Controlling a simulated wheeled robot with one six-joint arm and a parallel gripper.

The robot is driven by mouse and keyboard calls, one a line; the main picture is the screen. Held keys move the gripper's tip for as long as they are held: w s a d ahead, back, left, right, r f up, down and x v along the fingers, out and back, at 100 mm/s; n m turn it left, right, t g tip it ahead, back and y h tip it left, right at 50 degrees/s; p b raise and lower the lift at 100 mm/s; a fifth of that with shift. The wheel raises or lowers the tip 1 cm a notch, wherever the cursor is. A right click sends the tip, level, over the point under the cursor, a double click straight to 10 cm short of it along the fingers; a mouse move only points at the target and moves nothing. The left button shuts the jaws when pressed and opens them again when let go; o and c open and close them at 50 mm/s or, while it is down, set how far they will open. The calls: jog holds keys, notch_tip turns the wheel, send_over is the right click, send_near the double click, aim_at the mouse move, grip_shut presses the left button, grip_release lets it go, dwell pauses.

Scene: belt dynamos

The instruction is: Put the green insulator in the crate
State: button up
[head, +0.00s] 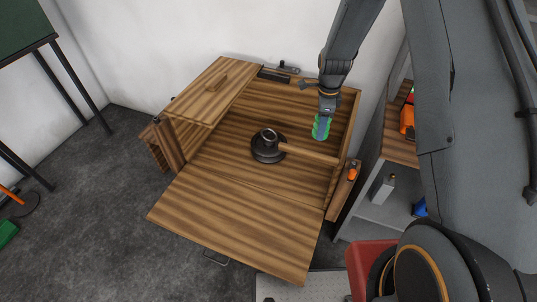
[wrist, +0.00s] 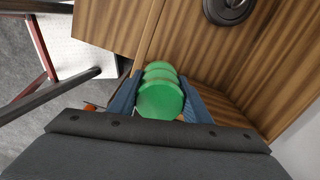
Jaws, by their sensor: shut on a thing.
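The green insulator (head: 321,128) is a ribbed, rounded piece. My gripper (head: 324,117) is shut on it and holds it over the right part of a large open wooden box, which looks like the crate (head: 232,186). In the wrist view the insulator (wrist: 160,101) sits between the two blue-grey fingers of my gripper (wrist: 163,100), with wood grain behind it. I cannot tell how far it is above the wooden floor. The front panel of the box lies folded down and a lid section covers its left part.
A dark round piece (head: 266,153) stands on the box floor, with a wooden bar (head: 308,154) to its right. A grey shelf (head: 366,214) with small items stands at the right. A red object (head: 368,262) is at the lower right. A green table (head: 22,30) is at upper left.

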jog(key=b, duration=3)
send_near(304, 179)
jog(key=shift+f+b, duration=0.4)
jog(key=shift+f, duration=2.2)
jog(key=shift+f, duration=0.2)
jog(key=o, duration=1.3)
jog(key=shift+o, duration=0.2)
jog(key=shift+r, duration=0.1)
notch_tip(304, 179, up, 12)
jog(key=shift+r, duration=0.1)
